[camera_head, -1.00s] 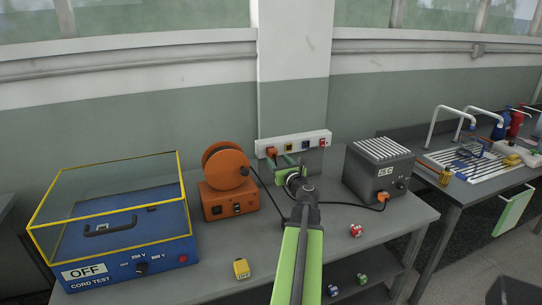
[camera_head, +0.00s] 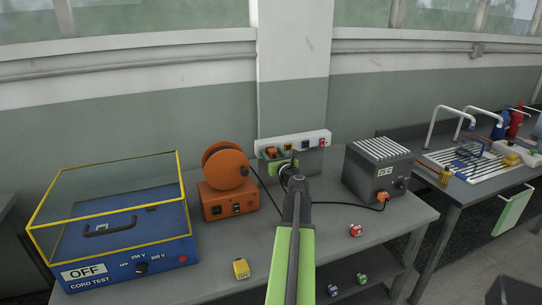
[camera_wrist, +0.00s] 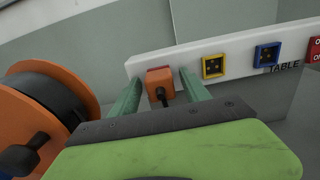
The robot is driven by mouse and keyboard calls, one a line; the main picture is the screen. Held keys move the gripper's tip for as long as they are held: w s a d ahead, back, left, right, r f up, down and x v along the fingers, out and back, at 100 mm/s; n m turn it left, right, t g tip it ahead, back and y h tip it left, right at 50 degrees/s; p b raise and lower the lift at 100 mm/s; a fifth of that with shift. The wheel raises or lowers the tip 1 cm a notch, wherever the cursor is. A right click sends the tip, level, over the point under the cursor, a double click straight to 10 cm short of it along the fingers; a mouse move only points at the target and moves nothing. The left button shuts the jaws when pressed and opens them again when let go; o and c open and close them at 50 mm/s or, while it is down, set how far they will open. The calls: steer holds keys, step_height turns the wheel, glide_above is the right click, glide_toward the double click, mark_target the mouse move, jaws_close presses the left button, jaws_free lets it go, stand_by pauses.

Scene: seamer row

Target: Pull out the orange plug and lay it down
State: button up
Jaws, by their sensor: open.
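The orange plug (camera_wrist: 160,82) sits in the left end of the white socket strip (camera_wrist: 235,48) on the wall, with a dark cord coming from its front. In the head view the plug (camera_head: 270,153) is partly covered by my gripper. My gripper (camera_wrist: 158,88) is open, with one green finger on the left of the plug and one on the right. Whether the fingers touch the plug cannot be told. In the head view the gripper (camera_head: 281,165) is in front of the strip's left part.
An orange cord reel (camera_head: 228,165) stands left of my arm. A grey heater-like box (camera_head: 378,175) stands right. A blue cord tester (camera_head: 120,235) with a yellow-framed cover is far left. Small yellow (camera_head: 241,268) and red (camera_head: 355,230) blocks lie on the bench front.

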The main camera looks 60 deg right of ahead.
mark_target(274, 155)
steer(key=shift+c, duration=0.4)
jaws_close()
stand_by(0.4)
steer(key=shift+s, duration=0.1)
steer(key=shift+v, duration=2.95)
